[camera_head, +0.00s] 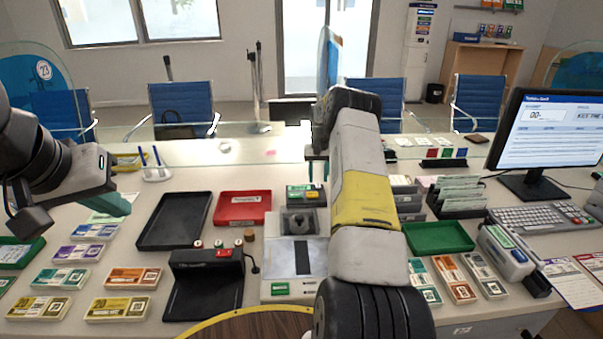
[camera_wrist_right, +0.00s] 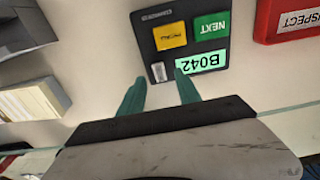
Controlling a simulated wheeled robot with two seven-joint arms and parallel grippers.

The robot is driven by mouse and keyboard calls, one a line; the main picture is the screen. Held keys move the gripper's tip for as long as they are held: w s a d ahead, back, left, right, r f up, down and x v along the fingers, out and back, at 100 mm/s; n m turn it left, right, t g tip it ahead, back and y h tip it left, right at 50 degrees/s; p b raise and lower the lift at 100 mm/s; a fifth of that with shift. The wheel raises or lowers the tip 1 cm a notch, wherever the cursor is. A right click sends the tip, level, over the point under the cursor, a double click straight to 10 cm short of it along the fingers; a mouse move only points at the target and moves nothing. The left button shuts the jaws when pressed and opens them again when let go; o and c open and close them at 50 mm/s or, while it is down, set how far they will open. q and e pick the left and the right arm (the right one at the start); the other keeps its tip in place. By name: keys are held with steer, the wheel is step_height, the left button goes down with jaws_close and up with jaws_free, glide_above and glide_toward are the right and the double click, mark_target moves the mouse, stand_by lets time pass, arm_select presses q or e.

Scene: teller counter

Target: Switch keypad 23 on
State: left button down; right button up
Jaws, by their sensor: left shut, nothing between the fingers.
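A small dark keypad (camera_head: 306,194) lies on the counter, just behind a grey machine; its number is not readable. The right wrist view shows the keypad (camera_wrist_right: 203,52) upside down, with a yellow button (camera_wrist_right: 171,36), a green NEXT button (camera_wrist_right: 211,29), a lit green display (camera_wrist_right: 202,62) reading B042 and a pale grey switch-like piece (camera_wrist_right: 161,72). My right gripper (camera_wrist_right: 160,92) is open and empty, its fingertips apart near the display and grey piece; contact cannot be told. My left gripper (camera_head: 120,204) is shut and empty above the left counter.
A red tray (camera_head: 243,220) and a black tray (camera_head: 155,240) lie left of the keypad. The grey machine (camera_head: 275,257) stands in front. A green tray (camera_head: 462,249) and monitor (camera_head: 548,140) are at right. A glass screen (camera_head: 240,152) runs behind.

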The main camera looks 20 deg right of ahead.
steer(key=r, duration=0.5)
steer(key=shift+s+r, duration=0.2)
steer(key=shift+r, duration=0.15)
step_height(320, 180, up, 7)
glide_above(318, 186)
steer(key=s+a, duration=0.1)
steer(key=a, duration=0.2)
steer(key=s+a+r+n+t, duration=0.1)
steer(key=s+a+r+t, duration=0.1)
steer(key=s+a+r, duration=0.5)
steer(key=s+a+r+n+t, duration=0.1)
steer(key=s+a+r, duration=0.3)
steer(key=s+r, duration=0.65)
steer(key=s+a+t+y, duration=0.1)
steer(key=s+a, duration=0.3)
steer(key=s, duration=0.8)
steer(key=s+a+n+t+y, duration=0.1)
steer(key=s+a, duration=0.3)
steer(key=s, duration=0.8)
steer(key=shift+r+n, duration=0.3)
